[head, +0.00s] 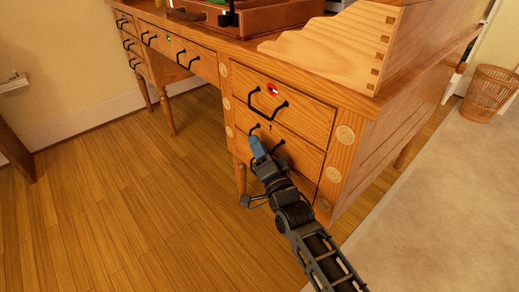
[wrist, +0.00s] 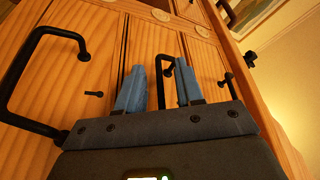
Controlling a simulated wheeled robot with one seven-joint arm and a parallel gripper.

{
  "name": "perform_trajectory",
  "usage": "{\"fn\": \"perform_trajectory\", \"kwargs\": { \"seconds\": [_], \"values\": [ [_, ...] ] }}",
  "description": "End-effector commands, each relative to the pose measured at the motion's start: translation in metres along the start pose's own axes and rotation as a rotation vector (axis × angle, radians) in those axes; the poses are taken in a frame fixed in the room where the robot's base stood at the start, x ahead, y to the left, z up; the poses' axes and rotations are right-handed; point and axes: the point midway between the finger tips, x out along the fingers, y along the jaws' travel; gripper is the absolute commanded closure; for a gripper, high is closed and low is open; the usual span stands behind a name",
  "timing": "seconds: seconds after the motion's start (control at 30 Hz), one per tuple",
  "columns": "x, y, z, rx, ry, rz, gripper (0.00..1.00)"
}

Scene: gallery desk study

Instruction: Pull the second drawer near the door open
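The right pedestal of the wooden desk has stacked drawers, all looking shut. The second drawer (head: 303,153) sits below the top drawer (head: 304,115) with the red marker, and its black bar handle (head: 279,143) is partly covered by my gripper (head: 256,147). In the wrist view my gripper (wrist: 160,72) has its two blue fingers apart. A black handle (wrist: 167,72), seemingly the second drawer's, shows between the fingertips. I cannot tell whether the fingers touch it. A larger, nearer handle (wrist: 37,38) is at left, and another handle (wrist: 227,80) is at right.
A pale wooden stepped organiser (head: 330,45) and a reddish box (head: 262,17) are on the desk top. A wicker basket (head: 490,93) stands at far right on the pale carpet (head: 440,200). The wooden floor (head: 120,225) left of my arm is clear.

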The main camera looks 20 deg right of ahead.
Motion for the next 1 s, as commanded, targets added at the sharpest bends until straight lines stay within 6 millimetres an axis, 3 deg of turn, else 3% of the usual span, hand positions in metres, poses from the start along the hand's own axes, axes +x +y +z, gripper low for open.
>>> {"fn": "perform_trajectory", "kwargs": {
  "seconds": [0.17,0.53,1.0],
  "values": [
    [-0.0003,0.0,0.0001,0.0,0.0,0.0,0.66],
    [-0.0006,0.0001,0.0001,0.0,0.0,0.0,1.0],
    [-0.0007,0.0003,0.0002,0.0,0.0,0.001,1.0]
  ]
}}
